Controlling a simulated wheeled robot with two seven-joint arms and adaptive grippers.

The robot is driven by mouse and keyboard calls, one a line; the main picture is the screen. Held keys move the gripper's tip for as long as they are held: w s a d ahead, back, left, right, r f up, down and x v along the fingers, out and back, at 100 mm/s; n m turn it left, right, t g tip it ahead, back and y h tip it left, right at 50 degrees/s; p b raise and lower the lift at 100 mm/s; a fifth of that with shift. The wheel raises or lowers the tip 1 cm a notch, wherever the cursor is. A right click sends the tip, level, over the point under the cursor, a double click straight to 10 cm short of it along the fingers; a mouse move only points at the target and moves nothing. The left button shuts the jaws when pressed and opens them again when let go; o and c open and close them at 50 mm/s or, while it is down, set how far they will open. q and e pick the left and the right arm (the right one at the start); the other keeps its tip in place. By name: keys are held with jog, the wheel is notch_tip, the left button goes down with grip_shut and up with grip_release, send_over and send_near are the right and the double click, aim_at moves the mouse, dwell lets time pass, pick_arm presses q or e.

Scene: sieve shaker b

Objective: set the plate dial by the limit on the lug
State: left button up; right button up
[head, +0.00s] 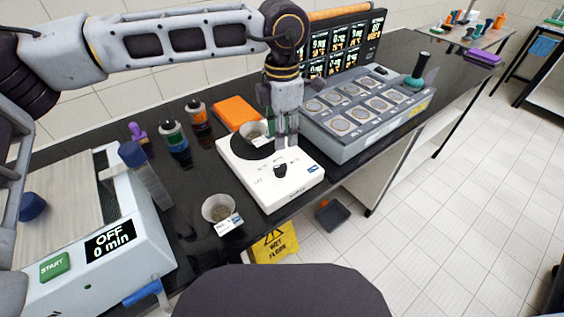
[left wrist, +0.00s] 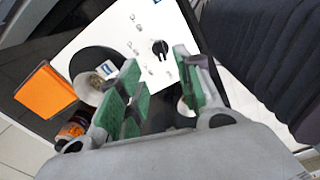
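The white hot plate (head: 256,184) stands on the black bench, with a black dial (head: 281,170) on its front panel and printed marks around it. In the left wrist view the dial (left wrist: 159,48) shows beyond the fingertips. A small cup (head: 252,131) with a white label on its lug sits on the plate's round black top. Another labelled cup (head: 217,208) stands on the bench to the left; the label writing is too small to read surely. My left gripper (head: 287,140) is open above the plate, behind the dial and apart from it. My right gripper is not seen.
An orange block (head: 236,112) lies behind the plate. A grey multi-well unit (head: 372,125) stands close at right, with screens behind. Two dark-capped jars (head: 174,138) and a white machine reading OFF, 0 min (head: 105,262) are at left. The bench's front edge is near.

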aim_at(282, 165)
pick_arm(q)
notch_tip(282, 165, down, 10)
jog(key=shift+r+p, duration=0.15)
jog(key=shift+p, duration=0.15)
jog(key=shift+f, duration=0.6)
jog(key=c, duration=0.7)
grip_shut()
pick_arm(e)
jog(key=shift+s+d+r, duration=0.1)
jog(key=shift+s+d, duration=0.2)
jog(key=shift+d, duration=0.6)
